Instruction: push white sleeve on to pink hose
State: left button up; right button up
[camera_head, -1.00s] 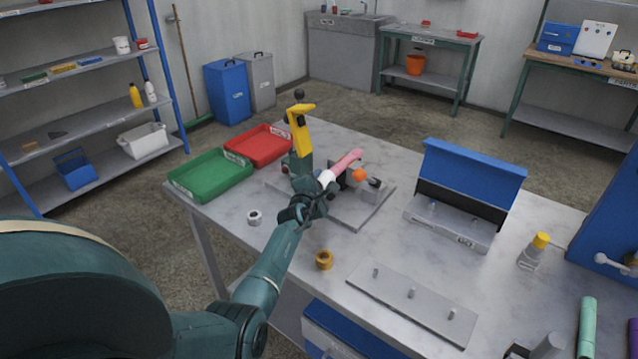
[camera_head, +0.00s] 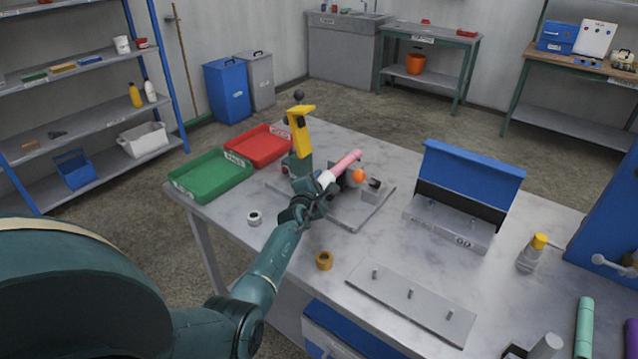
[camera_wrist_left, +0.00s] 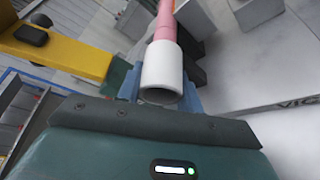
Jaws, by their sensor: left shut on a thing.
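The white sleeve (camera_head: 326,179) is a short tube held in my left gripper (camera_head: 319,187), which is shut on it over the workbench. In the left wrist view the sleeve (camera_wrist_left: 163,70) sits between the fingers (camera_wrist_left: 161,84), its open near end facing the camera. The pink hose (camera_head: 346,162) runs up and right from the sleeve. In the left wrist view the hose (camera_wrist_left: 165,24) lines up with the sleeve and meets its far end. How deep it sits inside is hidden. My right gripper is not in view.
A clamp fixture with a yellow lever (camera_head: 301,128) and an orange knob (camera_head: 358,175) stands close around the gripper. Green (camera_head: 211,176) and red (camera_head: 259,146) trays lie left. A white ring (camera_head: 254,218), a brown ring (camera_head: 324,260) and a pegged plate (camera_head: 412,303) lie in front.

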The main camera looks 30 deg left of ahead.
pick_arm(q)
jog(key=shift+w+d+r+t, duration=0.15)
jog(key=shift+w+r, duration=0.2)
jog(key=shift+r, duration=0.3)
jog(key=shift+w+d+r+t, duration=0.15)
jog(key=shift+w+r, duration=0.15)
jog(key=shift+r, duration=0.3)
dwell(2.5)
jog(key=shift+a, duration=0.1)
jog(key=shift+s+f+p, duration=0.3)
jog(key=shift+s+f, duration=0.05)
jog(key=shift+f, duration=0.3)
jog(key=shift+s+f, duration=0.35)
jog(key=shift+s, duration=0.05)
jog(key=shift+s+a+r, duration=0.1)
jog(key=shift+s, duration=0.5)
jog(key=shift+s+a, duration=0.25)
jog(key=shift+s, duration=0.65)
